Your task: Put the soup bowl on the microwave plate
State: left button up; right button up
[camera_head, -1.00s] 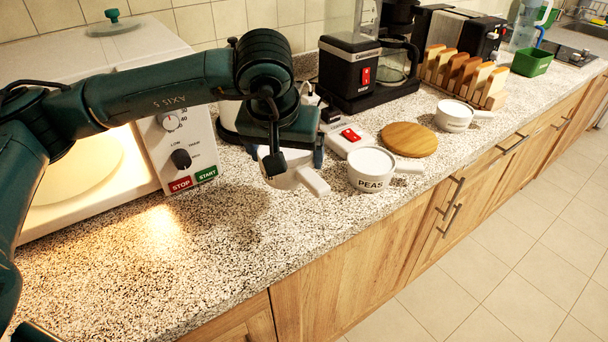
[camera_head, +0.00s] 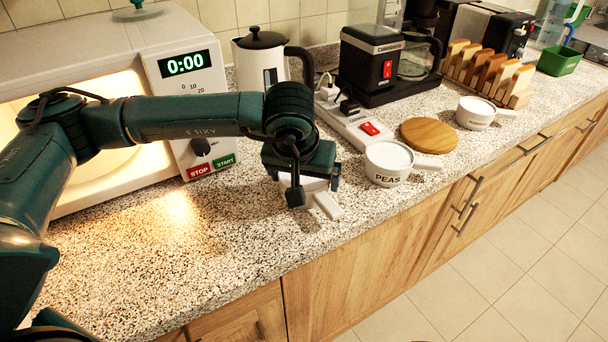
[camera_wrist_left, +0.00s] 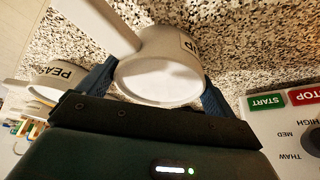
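The soup bowl (camera_head: 314,184) is white with a stubby handle pointing to the lower right. It is under my left gripper (camera_head: 296,190), over the counter right of the microwave. In the left wrist view the bowl (camera_wrist_left: 165,62) sits between the two blue fingers (camera_wrist_left: 158,92), which close on its sides; its label is partly cut off. I cannot tell its exact height above the counter. The microwave (camera_head: 100,42) stands at left, its cavity open and lit. A pale part of the microwave plate (camera_head: 118,165) shows inside; my left arm hides much of it. My right gripper is out of view.
A PEAS bowl (camera_head: 388,166) stands close to the right of the soup bowl, near a wooden disc (camera_head: 429,135) and a power strip (camera_head: 358,127). A white jug (camera_head: 259,65) and coffee maker (camera_head: 385,70) stand behind. Speckled counter (camera_head: 160,265) in front is clear.

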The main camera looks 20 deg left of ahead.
pick_arm(q)
jog(key=shift+o, duration=0.8)
jog(key=shift+r, duration=0.1)
